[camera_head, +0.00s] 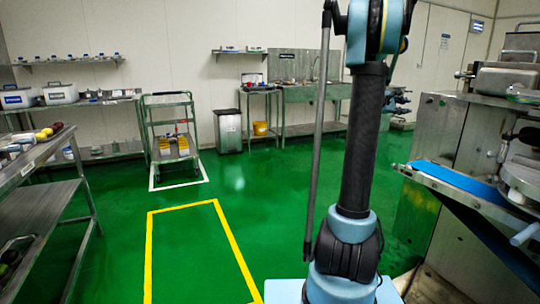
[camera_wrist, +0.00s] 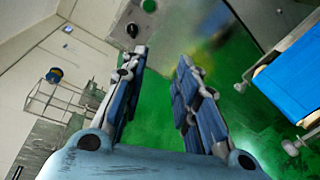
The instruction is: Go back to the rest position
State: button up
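My gripper (camera_wrist: 162,75) shows in the wrist view with its two blue-and-grey fingers spread apart. Nothing is between the fingers; green floor and a pale machine panel show beyond them. In the head view my arm stands upright right of the middle and leaves the top of the picture, so the gripper is out of that view. The encrusting machine (camera_head: 450,130) stands at the right with a blue conveyor belt (camera_head: 458,180). The belt also shows at the right of the wrist view (camera_wrist: 292,78), apart from the gripper.
A metal shelf table (camera_head: 45,190) stands at the left. A trolley (camera_head: 148,128), a grey bin (camera_head: 227,132), a yellow bucket (camera_head: 261,128) and a steel sink table (camera_head: 305,92) stand along the back. The green floor inside the yellow outline (camera_head: 151,250) is clear.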

jog(key=s+a+f+m+g+y, duration=0.1)
jog(key=s+a+f+m+y, duration=0.2)
jog(key=s+a+f, duration=0.6)
jog(key=s+a+f+m+g+y, duration=0.1)
jog(key=s+a+f+m+y, duration=0.2)
jog(key=s+a, duration=1.6)
jog(key=s+a+f+m+g+y, duration=0.1)
jog(key=s+a+f+m+y, duration=0.2)
jog(key=s+a+f+y, duration=0.5)
jog(key=s+a+f, duration=0.6)
jog(key=s+f, duration=0.2)
jog(key=shift+a+f+g+y, duration=0.15)
jog(key=shift+f+g+y, duration=0.15)
jog(key=shift+f+g, duration=0.1)
